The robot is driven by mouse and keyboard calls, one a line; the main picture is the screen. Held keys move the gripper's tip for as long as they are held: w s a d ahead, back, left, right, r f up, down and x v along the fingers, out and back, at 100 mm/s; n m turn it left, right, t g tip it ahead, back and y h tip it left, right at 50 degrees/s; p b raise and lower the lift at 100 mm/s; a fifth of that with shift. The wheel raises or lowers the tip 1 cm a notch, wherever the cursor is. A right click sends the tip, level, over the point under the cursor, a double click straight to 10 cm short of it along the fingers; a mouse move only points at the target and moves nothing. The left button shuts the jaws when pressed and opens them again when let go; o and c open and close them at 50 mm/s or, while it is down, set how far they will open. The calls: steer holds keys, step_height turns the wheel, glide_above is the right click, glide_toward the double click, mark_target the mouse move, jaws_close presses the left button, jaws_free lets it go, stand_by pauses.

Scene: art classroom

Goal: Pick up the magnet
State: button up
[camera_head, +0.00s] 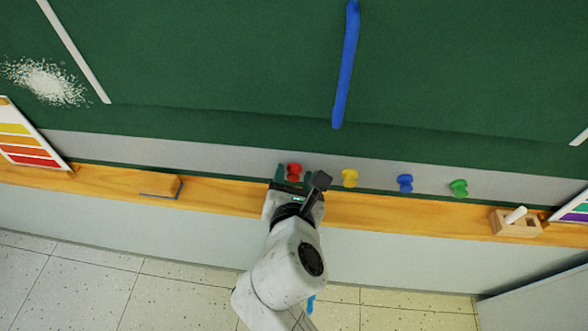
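A red magnet (294,170) sits on the grey strip below the green chalkboard. Yellow (350,178), blue (405,183) and green (459,188) magnets sit in a row to its right on the same strip. My gripper (294,177) is at the red magnet, with one dark finger on its left and one on its right. The fingers are apart, and small gaps seem to show between them and the magnet. The lower part of the red magnet is partly hidden by my gripper.
A wooden ledge (410,214) runs below the strip. An eraser (160,185) lies on it at left. A wooden block (515,223) holding a white chalk stands at right. Colour charts (28,143) lean at both ends.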

steer(key=c, duration=0.6)
steer(key=shift+r, duration=0.15)
steer(key=shift+s+r, duration=0.2)
step_height(320, 180, up, 6)
steer(key=shift+r, duration=0.1)
steer(key=s+b, duration=0.2)
steer(key=s, duration=1.7)
steer(key=shift+s+a, duration=0.35)
